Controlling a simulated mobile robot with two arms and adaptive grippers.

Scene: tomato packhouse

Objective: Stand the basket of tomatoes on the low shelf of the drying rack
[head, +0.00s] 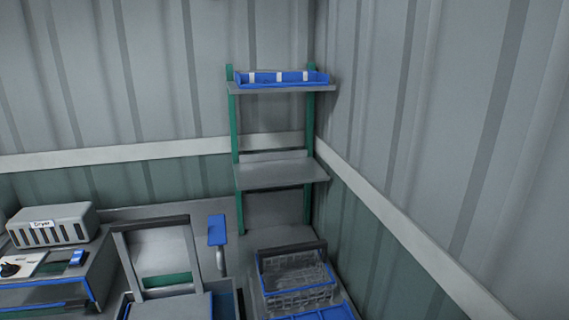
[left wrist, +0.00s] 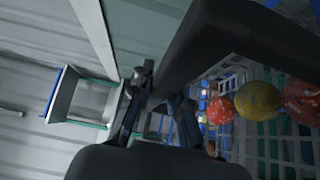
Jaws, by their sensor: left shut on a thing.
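In the left wrist view, the basket of tomatoes (left wrist: 240,150) is a pale grid-walled basket with red and yellow tomatoes (left wrist: 258,100) inside. My left gripper (left wrist: 160,100) is shut on the basket beside its grid wall; the exact contact point is dark and hard to see. The drying rack (head: 234,140) stands in the corner in the head view, with green posts, a bare grey shelf (head: 280,176) and a top shelf holding a blue tray (head: 282,78). Neither gripper shows in the head view.
A wire basket (head: 296,285) with a dark bar stands at the rack's foot; no tomatoes show in it. A blue crate (head: 320,314) lies before it. A dryer (head: 52,226) and a grey chair-like frame (head: 160,250) stand left. Walls close in behind and right.

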